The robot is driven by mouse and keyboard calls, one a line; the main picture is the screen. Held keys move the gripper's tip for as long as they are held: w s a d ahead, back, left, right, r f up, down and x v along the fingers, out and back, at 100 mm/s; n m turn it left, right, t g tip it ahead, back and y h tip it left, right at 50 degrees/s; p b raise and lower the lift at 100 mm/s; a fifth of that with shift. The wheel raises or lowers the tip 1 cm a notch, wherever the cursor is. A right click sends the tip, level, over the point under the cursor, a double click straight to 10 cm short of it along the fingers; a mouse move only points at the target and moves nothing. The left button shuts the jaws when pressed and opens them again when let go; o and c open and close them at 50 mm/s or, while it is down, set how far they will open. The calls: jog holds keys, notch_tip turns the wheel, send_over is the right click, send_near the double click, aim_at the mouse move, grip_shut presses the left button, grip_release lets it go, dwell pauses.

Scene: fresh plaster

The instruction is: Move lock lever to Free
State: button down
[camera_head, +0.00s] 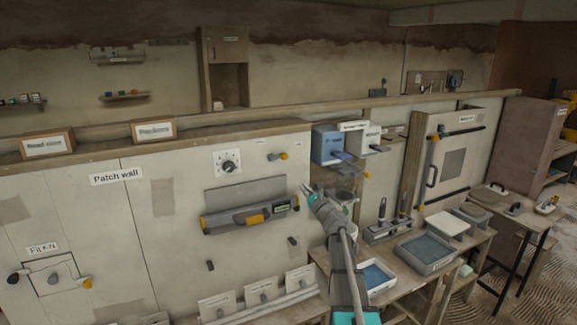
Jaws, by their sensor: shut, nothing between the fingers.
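A grey fixture (228,197) is mounted on the white panel left of my arm. Along its lower edge runs a bar with a yellow lever (254,218) and a small dark label with greenish print (281,206). The label's words are too small to read. I cannot tell for sure whether this yellow lever is the lock lever, or which position it is in. My gripper (306,189) is shut and empty, near the right end of this fixture. It looks apart from the lever. Whether it touches the fixture's end is unclear.
A blue box (328,144) with levers hangs beyond my gripper. Other yellow-tipped handles show at the FILL-N hatch (52,275) and the far door (449,160). Water trays (427,252) stand on the bench to the right.

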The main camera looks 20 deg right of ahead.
aim_at(278, 157)
jog(key=shift+w, duration=0.1)
jog(key=p+x, duration=0.2)
jog(key=x, duration=0.8)
jog(key=shift+w+a+p, duration=0.1)
jog(key=shift+w+p, duration=0.1)
jog(key=shift+p, duration=0.1)
jog(key=shift+s+a+r+p, duration=0.1)
jog(key=shift+a+r+p, duration=0.1)
jog(key=shift+r+p, duration=0.45)
jog(key=shift+s+a+r+p, duration=0.1)
jog(key=shift+a+r+p, duration=0.05)
jog(key=shift+r+p, duration=0.45)
jog(key=shift+s+a+r+p, duration=0.15)
jog(key=shift+a+r+p, duration=0.05)
jog(key=shift+r+p, duration=0.4)
